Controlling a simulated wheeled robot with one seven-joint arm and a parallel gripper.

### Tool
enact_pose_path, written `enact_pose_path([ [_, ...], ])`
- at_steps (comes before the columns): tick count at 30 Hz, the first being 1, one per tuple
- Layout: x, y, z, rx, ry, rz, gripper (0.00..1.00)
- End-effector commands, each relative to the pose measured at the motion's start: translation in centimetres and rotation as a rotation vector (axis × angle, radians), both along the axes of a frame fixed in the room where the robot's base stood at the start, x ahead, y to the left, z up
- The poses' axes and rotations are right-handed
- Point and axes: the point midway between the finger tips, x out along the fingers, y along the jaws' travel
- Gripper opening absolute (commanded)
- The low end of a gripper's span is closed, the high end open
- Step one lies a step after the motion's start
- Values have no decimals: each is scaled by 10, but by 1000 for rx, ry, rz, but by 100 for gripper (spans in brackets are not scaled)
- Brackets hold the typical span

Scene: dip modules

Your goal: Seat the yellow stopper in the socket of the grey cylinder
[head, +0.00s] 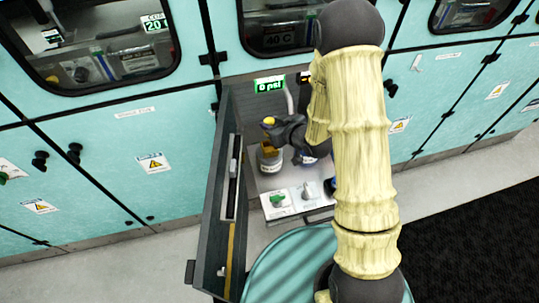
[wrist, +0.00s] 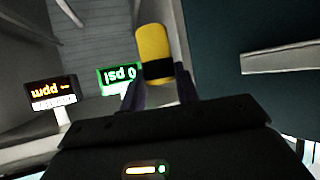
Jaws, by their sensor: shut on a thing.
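The yellow stopper (head: 269,121) is in my gripper (head: 272,128), inside the open cabinet bay. In the wrist view the stopper (wrist: 153,42) is a rounded yellow piece with a black band, held between the two fingers of my gripper (wrist: 159,75). A grey cylinder (head: 269,160) with a pale label stands on the bay floor, just below my gripper in the head view. My gripper hides its top, so I cannot see the socket or tell the gap between it and the stopper. The wrist view does not clearly show the cylinder.
A dark open door (head: 215,200) bounds the bay on the left. A bluish object (head: 305,158) stands right of the cylinder, partly behind my arm. A green "0 psi" display (head: 270,84) is at the back. A panel with knobs (head: 291,199) lies in front.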

Motion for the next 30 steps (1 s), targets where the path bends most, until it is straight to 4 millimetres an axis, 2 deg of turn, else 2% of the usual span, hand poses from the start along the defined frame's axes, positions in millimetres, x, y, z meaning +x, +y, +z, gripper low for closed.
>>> enact_pose_path([
  [8, 0, 0, 0, 0, 0, -1, 8],
  [11, 0, 0, -7, 1, 2, -1, 8],
  [21, 0, 0, -52, 0, 2, -2, 8],
  [30, 1, 0, -58, 1, -1, -2, 8],
])
